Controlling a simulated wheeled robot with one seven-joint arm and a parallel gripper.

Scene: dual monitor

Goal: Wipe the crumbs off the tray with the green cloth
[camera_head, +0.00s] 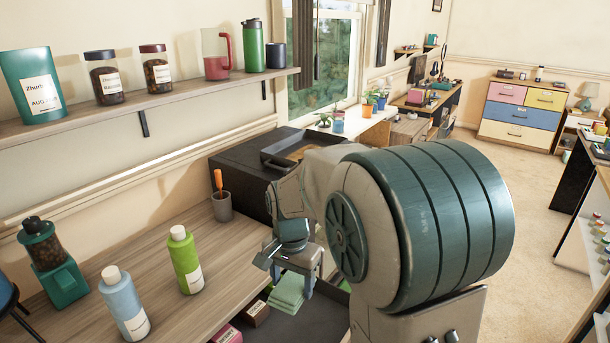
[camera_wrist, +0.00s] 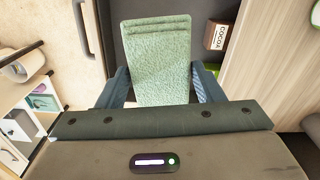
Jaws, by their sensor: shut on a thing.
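My gripper (camera_head: 290,278) is shut on the green cloth (camera_head: 286,295), which hangs folded below it. In the wrist view, the pale green cloth (camera_wrist: 162,60) lies between the two blue-grey fingers of my gripper (camera_wrist: 162,88). A dark tray (camera_head: 272,160) with a raised rim sits on a black box-shaped unit, behind and above my gripper. A brownish patch shows inside the tray; I cannot make out single crumbs. The cloth is well apart from the tray.
A dark surface (camera_head: 312,322) lies below the cloth, with a brown cocoa box (camera_wrist: 215,36) beside it. The wooden counter (camera_head: 215,285) holds a green bottle (camera_head: 186,262), a blue bottle (camera_head: 127,308) and a grey cup (camera_head: 222,208). The black unit (camera_head: 240,185) stands at the back.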

